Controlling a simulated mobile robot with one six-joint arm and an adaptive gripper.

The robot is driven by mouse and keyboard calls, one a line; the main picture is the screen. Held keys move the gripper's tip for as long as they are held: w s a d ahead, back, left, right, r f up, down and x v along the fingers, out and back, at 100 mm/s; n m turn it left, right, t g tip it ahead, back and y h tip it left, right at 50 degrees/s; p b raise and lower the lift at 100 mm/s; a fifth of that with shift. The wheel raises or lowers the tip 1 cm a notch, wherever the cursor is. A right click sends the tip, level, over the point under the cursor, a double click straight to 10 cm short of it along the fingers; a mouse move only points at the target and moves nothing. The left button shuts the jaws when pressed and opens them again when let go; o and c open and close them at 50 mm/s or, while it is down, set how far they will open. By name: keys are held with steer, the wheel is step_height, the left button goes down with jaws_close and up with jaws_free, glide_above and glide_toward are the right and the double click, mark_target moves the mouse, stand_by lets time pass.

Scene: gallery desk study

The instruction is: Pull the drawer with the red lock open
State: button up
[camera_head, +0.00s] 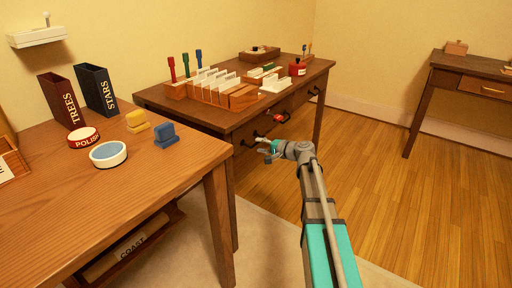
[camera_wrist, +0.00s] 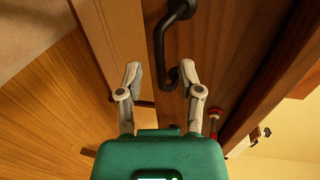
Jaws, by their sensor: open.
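The dark wooden desk in the head view has several drawers with black handles along its front. A red lock (camera_head: 278,118) shows on the drawer front near the middle handle (camera_head: 286,116). My gripper (camera_head: 263,146) is open in front of the drawers, low and left of the red lock. In the wrist view, my open gripper (camera_wrist: 160,70) has a black handle (camera_wrist: 160,45) just ahead, its near end between the fingertips, closer to the right finger. Contact cannot be told. A small red part (camera_wrist: 197,92) shows beside the right finger, partly hidden.
The desk top holds a card rack (camera_head: 215,85), stamps and a red round tin (camera_head: 297,68). A nearer table (camera_head: 190,185) stands at left, with its corner close to my arm. Open wooden floor (camera_head: 400,190) lies to the right.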

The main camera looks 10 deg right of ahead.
steer(key=shift+x, duration=1.25)
jaws_close()
